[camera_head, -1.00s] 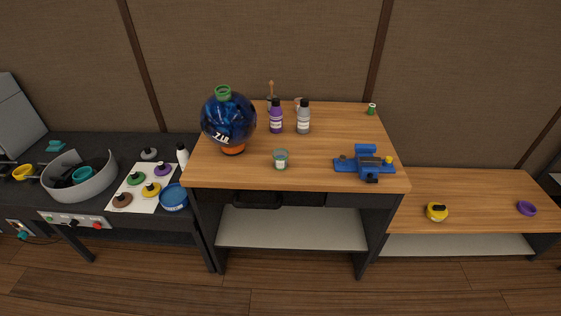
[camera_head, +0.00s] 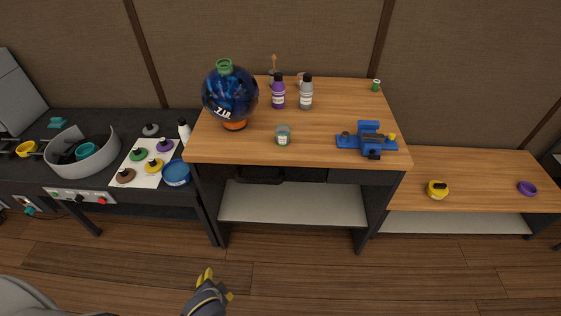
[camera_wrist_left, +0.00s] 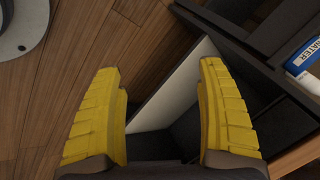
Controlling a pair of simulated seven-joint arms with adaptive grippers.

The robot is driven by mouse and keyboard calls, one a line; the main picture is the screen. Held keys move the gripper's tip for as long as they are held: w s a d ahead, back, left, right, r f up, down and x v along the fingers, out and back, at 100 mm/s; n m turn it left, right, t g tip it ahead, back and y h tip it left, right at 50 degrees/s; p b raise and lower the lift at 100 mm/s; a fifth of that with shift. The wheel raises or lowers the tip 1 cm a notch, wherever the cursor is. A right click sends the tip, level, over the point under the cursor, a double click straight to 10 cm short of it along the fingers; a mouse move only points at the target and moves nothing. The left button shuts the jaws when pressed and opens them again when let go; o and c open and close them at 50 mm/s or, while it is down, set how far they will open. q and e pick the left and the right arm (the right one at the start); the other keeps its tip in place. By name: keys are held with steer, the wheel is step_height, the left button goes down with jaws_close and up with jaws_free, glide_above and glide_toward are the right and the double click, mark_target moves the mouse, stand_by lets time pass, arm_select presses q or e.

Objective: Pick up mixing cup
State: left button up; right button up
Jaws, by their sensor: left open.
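A small clear cup with a teal rim and a pale label, which looks like the mixing cup (camera_head: 283,136), stands upright near the front of the wooden workbench (camera_head: 240,150). My left gripper (camera_head: 217,283) is low at the bottom of the head view, above the floor and well short of the bench. In the left wrist view its two yellow fingers (camera_wrist_left: 161,110) are apart with nothing between them. The cup is not in the wrist view. My right gripper is not in view.
A blue globe (camera_head: 230,95), a purple bottle (camera_head: 278,95), a grey bottle (camera_head: 306,95) and a blue vise (camera_head: 368,140) stand on the bench around the cup. A blue dish (camera_head: 176,174) is on the black table at left. The bench front has open floor.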

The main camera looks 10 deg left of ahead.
mark_target(280, 137)
arm_select(q)
steer(key=w+r+t, duration=0.1)
steer(key=w+r, duration=0.3)
steer(key=r, duration=0.3)
steer(key=w+r+t, duration=0.1)
steer(key=w+r, duration=0.2)
steer(key=r, duration=0.4)
steer(key=w+d+r+n+t+h, duration=0.25)
steer(key=w+d+r, duration=0.25)
steer(key=w+r, duration=0.65)
steer(key=w+d+r+n+t+h, duration=0.3)
steer(key=w+r, duration=0.5)
steer(key=w, duration=0.6)
steer(key=shift+m+h, duration=0.25)
steer(key=shift+m, duration=0.5)
steer(key=x, duration=0.4)
steer(key=d+x, duration=0.1)
steer(key=x, duration=0.6)
steer(key=shift+w+d, duration=0.15)
steer(key=shift+d, duration=0.1)
steer(key=shift+x, duration=3.25)
steer(key=shift+c, duration=0.4)
steer(key=c, duration=1.3)
steer(key=shift+o, duration=0.2)
steer(key=shift+r, duration=0.1)
